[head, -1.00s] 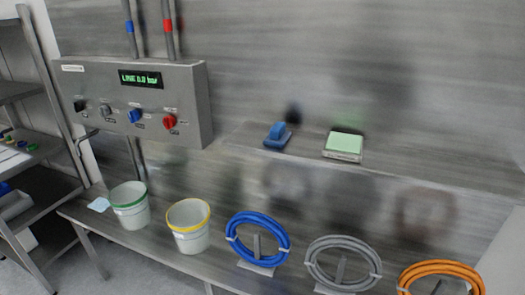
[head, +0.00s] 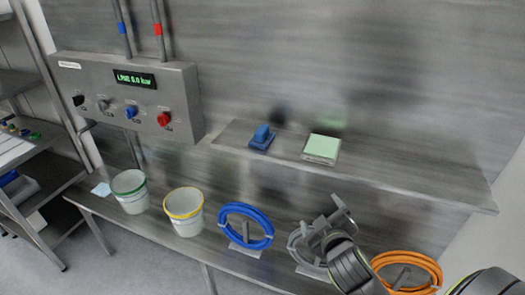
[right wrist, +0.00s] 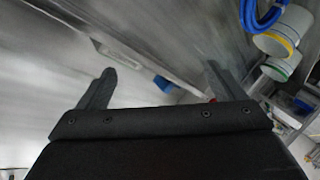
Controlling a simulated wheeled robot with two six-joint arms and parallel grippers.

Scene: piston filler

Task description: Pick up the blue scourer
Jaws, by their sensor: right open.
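The blue scourer (head: 262,138) is a small blue block with a raised top, on the left part of the wall shelf (head: 420,180). In the right wrist view a blue patch (right wrist: 163,84), which looks like the scourer, shows between the fingers, beyond their tips. My right gripper (head: 333,212) is in front of the grey hose coil, below and to the right of the scourer and apart from it. It is open, with nothing between its fingers (right wrist: 160,76). My left gripper is not in view.
A pale green pad on a white block (head: 322,149) sits right of the scourer. Below stand a green-rimmed bucket (head: 130,193), a yellow-rimmed bucket (head: 185,212), and blue (head: 247,226), grey (head: 297,245) and orange (head: 410,262) hose coils. A control box (head: 130,97) hangs left. The shelf's right part is clear.

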